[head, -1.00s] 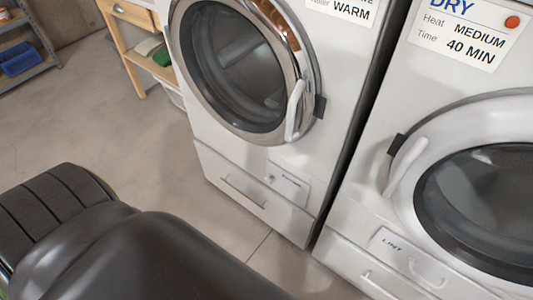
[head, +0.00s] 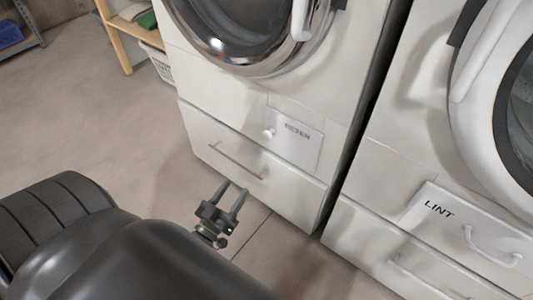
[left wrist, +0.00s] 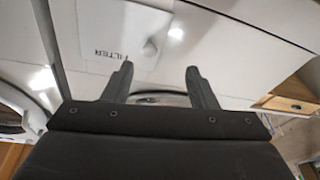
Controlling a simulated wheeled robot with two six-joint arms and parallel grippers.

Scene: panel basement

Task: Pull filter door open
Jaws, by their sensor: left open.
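The filter door (head: 293,137) is a small white square panel low on the left machine, with a round white knob (head: 269,132) at its left edge. It looks shut. My left gripper (head: 232,191) is open and empty, below and left of the door, in front of the drawer. In the left wrist view the filter door (left wrist: 122,37) with its FILTER label is upside down beyond the open fingers (left wrist: 158,85), apart from them. The knob (left wrist: 150,46) shows there too. My right gripper is not in view.
A drawer with a bar handle (head: 236,160) lies under the filter door. The left machine's round glass door (head: 250,30) is above. The right machine has a LINT panel (head: 470,232). Bare concrete floor (head: 130,130) is free at left.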

